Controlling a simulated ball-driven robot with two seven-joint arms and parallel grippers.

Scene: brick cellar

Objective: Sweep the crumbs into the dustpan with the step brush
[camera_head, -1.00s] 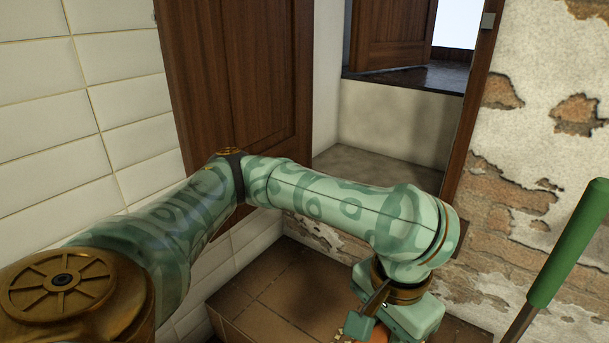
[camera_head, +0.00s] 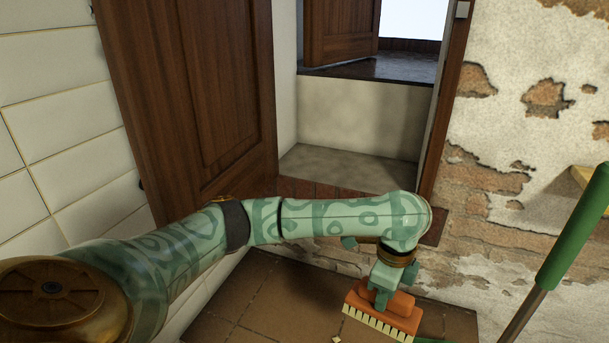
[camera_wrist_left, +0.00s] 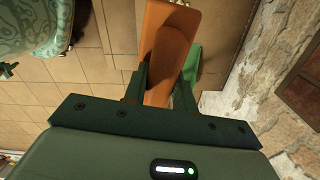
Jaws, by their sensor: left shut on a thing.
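My left gripper (camera_head: 382,296) is shut on the step brush (camera_head: 398,304), an orange block with a row of cream bristles hanging low over the brown tiles. The wrist view also shows the orange brush (camera_wrist_left: 172,30) between the fingers of my left gripper (camera_wrist_left: 160,76). A small yellowish crumb (camera_head: 336,339) lies left of the bristles at the bottom edge. A green piece, probably the dustpan (camera_head: 430,340), is just cut into view right of the bristles. It also shows beside the brush in the wrist view (camera_wrist_left: 190,68). My right gripper is out of view.
A green-gripped handle (camera_head: 575,230) on a metal rod rises at the right. A wooden door (camera_head: 190,90) stands left of a raised step (camera_head: 350,165). A peeling brick wall (camera_head: 510,190) bounds the right. Tiled floor (camera_head: 270,295) is clear left of the brush.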

